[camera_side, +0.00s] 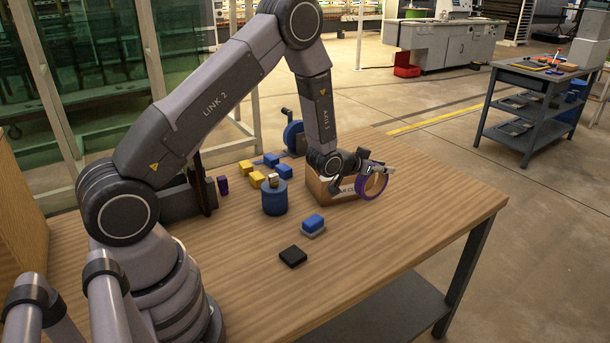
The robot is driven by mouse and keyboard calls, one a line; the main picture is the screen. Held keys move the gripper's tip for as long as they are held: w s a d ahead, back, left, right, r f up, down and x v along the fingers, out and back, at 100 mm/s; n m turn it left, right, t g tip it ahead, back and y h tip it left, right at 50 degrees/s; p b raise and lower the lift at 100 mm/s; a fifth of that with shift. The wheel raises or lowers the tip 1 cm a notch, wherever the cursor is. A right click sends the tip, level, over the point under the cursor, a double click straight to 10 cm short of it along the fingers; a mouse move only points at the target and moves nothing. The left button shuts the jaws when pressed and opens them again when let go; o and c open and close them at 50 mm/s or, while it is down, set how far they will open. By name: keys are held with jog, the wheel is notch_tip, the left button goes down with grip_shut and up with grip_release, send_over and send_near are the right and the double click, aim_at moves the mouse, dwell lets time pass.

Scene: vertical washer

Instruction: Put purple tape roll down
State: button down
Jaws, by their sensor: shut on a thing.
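The purple tape roll (384,185) is a ring standing on its edge, seen in the side view near the middle of the wooden table (430,210). My gripper (376,171) is at the roll's upper part and shut on it. The roll is in front of the right end of a cardboard box (345,196). Whether the roll's lower edge touches the table or hangs just above it, I cannot tell. My wrist and fingers hide part of the box.
Yellow blocks (257,180) and blue blocks (284,171) lie farther back. The table's right side is clear.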

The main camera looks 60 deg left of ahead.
jog(key=shift+w+a+f, duration=0.2)
jog(key=shift+w+f, duration=2.55)
jog(key=shift+f, duration=0.2)
jog(key=shift+w+a+f, duration=0.15)
jog(key=shift+w+f, duration=2.6)
jog(key=shift+f, duration=0.2)
jog(key=shift+f, duration=0.1)
jog(key=c, duration=0.9)
grip_release()
